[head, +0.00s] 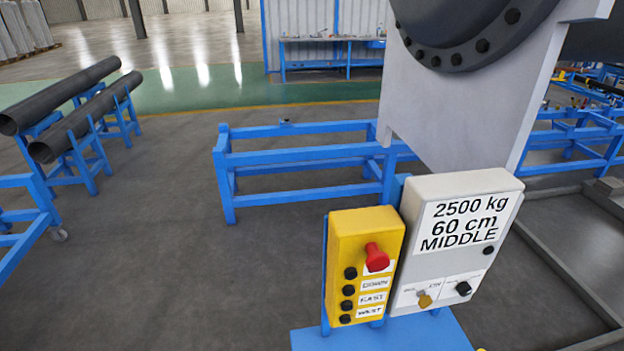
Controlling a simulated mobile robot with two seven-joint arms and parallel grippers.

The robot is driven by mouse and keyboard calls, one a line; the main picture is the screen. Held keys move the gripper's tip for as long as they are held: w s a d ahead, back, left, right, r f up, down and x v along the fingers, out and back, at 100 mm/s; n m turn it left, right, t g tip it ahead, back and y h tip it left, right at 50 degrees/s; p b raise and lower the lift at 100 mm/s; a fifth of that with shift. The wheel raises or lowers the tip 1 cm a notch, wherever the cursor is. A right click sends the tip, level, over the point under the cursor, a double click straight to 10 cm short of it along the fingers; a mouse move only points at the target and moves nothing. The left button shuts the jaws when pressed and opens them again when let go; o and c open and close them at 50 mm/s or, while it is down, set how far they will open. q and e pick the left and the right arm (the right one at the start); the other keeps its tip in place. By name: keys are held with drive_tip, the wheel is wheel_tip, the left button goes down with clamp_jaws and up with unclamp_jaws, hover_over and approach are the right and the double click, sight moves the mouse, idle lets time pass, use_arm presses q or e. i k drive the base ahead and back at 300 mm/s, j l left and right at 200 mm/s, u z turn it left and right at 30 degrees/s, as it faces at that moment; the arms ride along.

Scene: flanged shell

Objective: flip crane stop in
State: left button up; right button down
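A yellow crane control box (362,240) stands upright on a blue stand at lower middle. A red mushroom stop button (376,257) sticks out from its upper face. Below it is a column of black buttons (348,290) with white labels; I can read DOWN and EAST on two of them, and others are partly covered or small. To its right is a white-grey box (460,235) reading "2500 kg 60 cm MIDDLE", with a yellowish knob (425,299) and a black knob (463,288) low on its face. Neither of my grippers shows in the head view.
A large grey plate with a dark bolted flange (470,40) hangs or stands behind the boxes. Blue trestle frames (300,158) stand behind. Dark pipes (75,105) lie on blue stands at left. The floor at left centre is clear.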

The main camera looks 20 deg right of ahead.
sight(376, 260)
drive_tip(key=k+z, duration=0.1)
drive_tip(key=z, duration=0.55)
